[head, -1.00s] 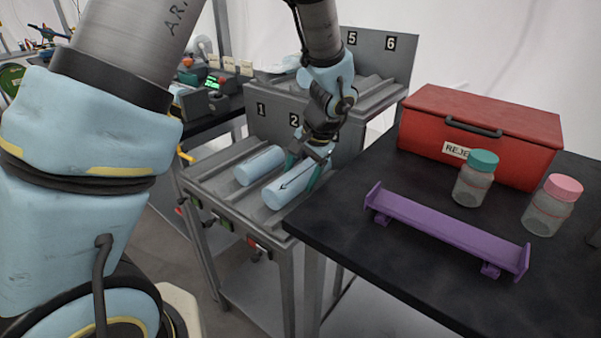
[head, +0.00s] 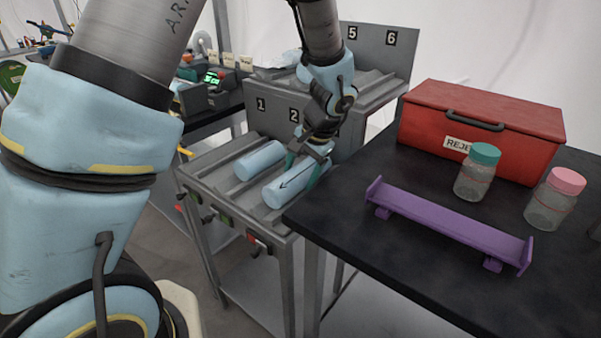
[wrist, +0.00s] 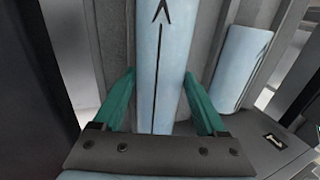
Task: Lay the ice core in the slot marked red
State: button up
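The ice core (head: 291,185) is a pale blue cylinder with a black arrow along its top. It is at the rack's right-hand lower slot, whose front carries a red marker (head: 253,241). My gripper (head: 307,172) is over its middle. In the wrist view the core (wrist: 161,70) runs between my gripper's teal fingers (wrist: 160,88), whose tips meet its sides, so it looks shut on the core. The core is about in line with the slot; whether it touches the bottom is hidden.
A black table (head: 340,240) stands close on the right with a purple cradle (head: 450,225), two jars and a red reject box (head: 480,125). An upper rack tier stands behind.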

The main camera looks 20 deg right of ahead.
jog(key=o, duration=0.4)
jog(key=shift+c, duration=0.2)
jog(key=v, duration=1)
jog(key=shift+r+b, duration=0.4)
jog(key=shift+b, duration=0.05)
jog(key=shift+s, duration=0.15)
jog(key=a+n+g+h+p, duration=0.1)
jog(key=a+n, duration=1)
jog(key=a, duration=2.1)
jog(key=shift+f+g+h+p, duration=0.25)
jog(key=shift+g+h+p, duration=0.25)
jog(key=shift+p, duration=0.4)
